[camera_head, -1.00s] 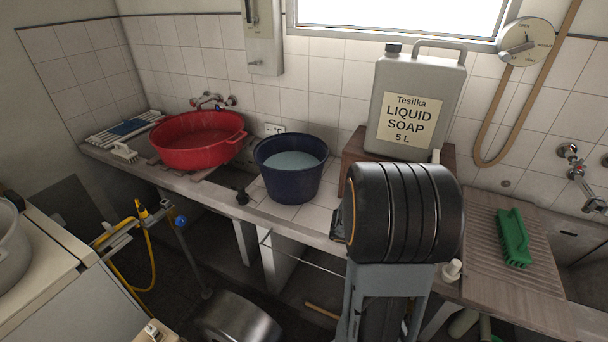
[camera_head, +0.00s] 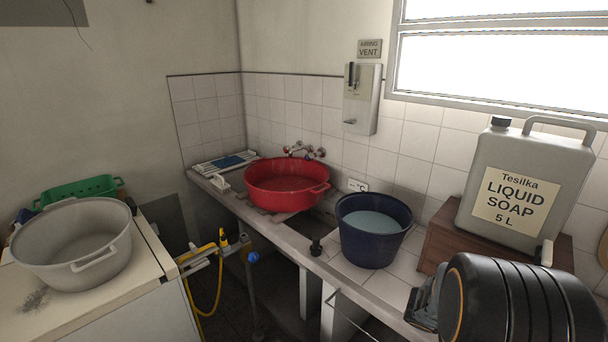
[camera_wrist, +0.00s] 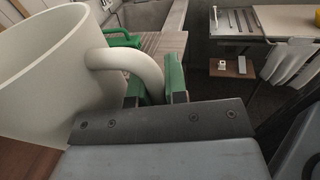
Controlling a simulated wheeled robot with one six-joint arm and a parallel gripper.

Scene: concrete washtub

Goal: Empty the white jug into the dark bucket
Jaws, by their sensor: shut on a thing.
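The white jug (camera_wrist: 45,65) fills the left of the wrist view, close to the camera. My gripper (camera_wrist: 155,85) is shut on its curved handle, with green fingers on either side. The jug's contents do not show. In the head view the dark blue bucket (camera_head: 351,238) stands on the tiled counter, with pale bluish liquid (camera_head: 375,224) in it. My black arm link covers the lower right of the head view, and the jug cannot be made out clearly there.
A red basin (camera_head: 284,197) stands left of the bucket. A grey liquid soap canister (camera_head: 500,235) stands on a wooden block (camera_head: 445,243) to its right. A short dark fitting (camera_head: 316,247) is at the counter's front edge. A large pot (camera_head: 75,275) is far left.

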